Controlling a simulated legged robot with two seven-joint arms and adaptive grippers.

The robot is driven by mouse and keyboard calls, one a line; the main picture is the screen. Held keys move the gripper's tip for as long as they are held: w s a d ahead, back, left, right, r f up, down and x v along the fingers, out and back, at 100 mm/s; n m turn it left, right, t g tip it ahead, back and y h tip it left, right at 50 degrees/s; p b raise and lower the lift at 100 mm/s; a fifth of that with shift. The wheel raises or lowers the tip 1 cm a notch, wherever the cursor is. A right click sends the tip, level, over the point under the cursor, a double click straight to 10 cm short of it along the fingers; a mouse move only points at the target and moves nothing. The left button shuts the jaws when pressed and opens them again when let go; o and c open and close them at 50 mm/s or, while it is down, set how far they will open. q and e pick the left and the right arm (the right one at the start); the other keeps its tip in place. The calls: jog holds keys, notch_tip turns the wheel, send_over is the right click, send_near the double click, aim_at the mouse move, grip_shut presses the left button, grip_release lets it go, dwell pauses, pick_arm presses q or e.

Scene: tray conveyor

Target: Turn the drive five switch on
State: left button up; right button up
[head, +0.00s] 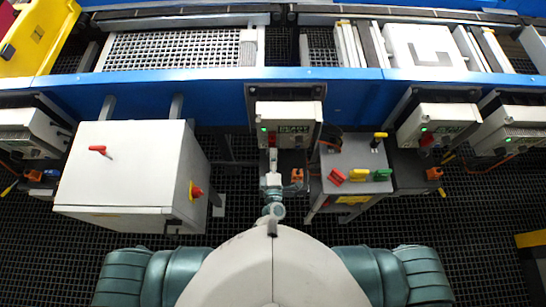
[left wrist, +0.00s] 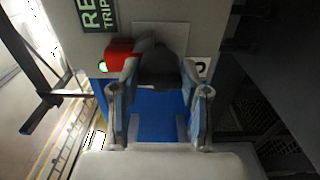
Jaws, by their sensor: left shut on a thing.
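A grey drive box (head: 288,110) with a lit green lamp hangs under the blue conveyor beam, in front of me at the middle. My left gripper (head: 272,152) is at the lower left of its front. In the left wrist view, the gripper (left wrist: 160,78) is shut on the rotary switch (left wrist: 158,62), a dark grey knob with a red part (left wrist: 119,50) on its left. A "0" mark shows to the right of the knob. The fingers cover part of the switch. The drive number cannot be read. My right gripper is not in view.
Similar drive boxes stand at the right (head: 439,120) and far left (head: 30,128). A white cabinet (head: 125,165) with red handles is left of my arm. A grey stand (head: 352,160) with coloured levers is close on its right. The dark grid floor is below.

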pick_arm(q)
jog(key=shift+s+d+f, duration=0.1)
jog(key=shift+f, duration=0.1)
jog(key=o, duration=1)
jog(key=shift+o, duration=0.7)
jog(key=shift+r, duration=0.1)
